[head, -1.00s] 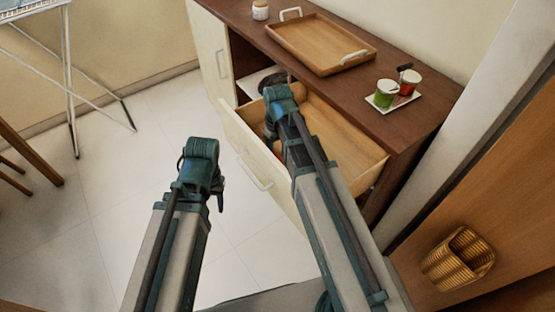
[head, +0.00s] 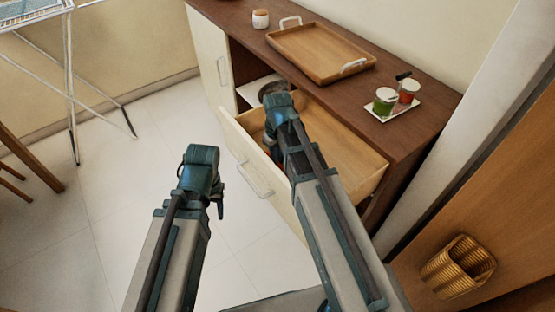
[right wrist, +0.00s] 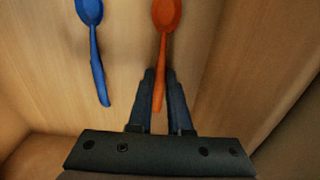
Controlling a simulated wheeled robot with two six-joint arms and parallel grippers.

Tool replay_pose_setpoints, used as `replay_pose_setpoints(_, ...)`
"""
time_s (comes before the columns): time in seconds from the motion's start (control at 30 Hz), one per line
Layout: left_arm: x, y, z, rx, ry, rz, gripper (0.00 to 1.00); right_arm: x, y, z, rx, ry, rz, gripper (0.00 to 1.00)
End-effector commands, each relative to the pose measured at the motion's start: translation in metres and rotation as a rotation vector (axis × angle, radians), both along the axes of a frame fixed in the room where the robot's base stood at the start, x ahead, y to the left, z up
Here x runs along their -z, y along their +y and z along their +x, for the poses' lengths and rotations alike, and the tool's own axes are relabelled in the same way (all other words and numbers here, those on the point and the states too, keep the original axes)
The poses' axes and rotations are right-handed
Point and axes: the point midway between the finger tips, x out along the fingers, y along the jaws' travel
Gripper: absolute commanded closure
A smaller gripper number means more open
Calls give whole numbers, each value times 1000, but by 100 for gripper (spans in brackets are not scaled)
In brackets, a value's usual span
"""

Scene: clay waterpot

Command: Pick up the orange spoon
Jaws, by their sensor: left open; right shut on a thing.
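The orange spoon (right wrist: 165,20) lies over the wooden drawer floor in the right wrist view, bowl at the top edge, handle pointing down. My right gripper (right wrist: 159,76) is shut on its handle, one finger on each side. A blue spoon (right wrist: 92,45) lies to the left, apart from the fingers.
The drawer's walls stand close around my right gripper. The brown cabinet top (head: 420,140) above carries a wooden tray (head: 318,48), a white jar (head: 260,19) and a small plate with a green jar (head: 386,101) and a red jar (head: 409,91). A wicker basket (head: 455,268) is at right.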

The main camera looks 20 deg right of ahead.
Motion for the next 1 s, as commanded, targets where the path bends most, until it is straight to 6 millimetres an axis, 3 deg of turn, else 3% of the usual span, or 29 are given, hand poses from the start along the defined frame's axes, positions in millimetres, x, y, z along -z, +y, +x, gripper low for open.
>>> replay_pose_setpoints(0.6, -85, 0, 0, 0, 0, 0, 50, -85, 0, 0, 0, 0, 0, 100)
replay_pose_setpoints(1.0, -104, 0, 0, -1, 0, 0, 50, -104, -4, 1, 4, 0, 0, 100)
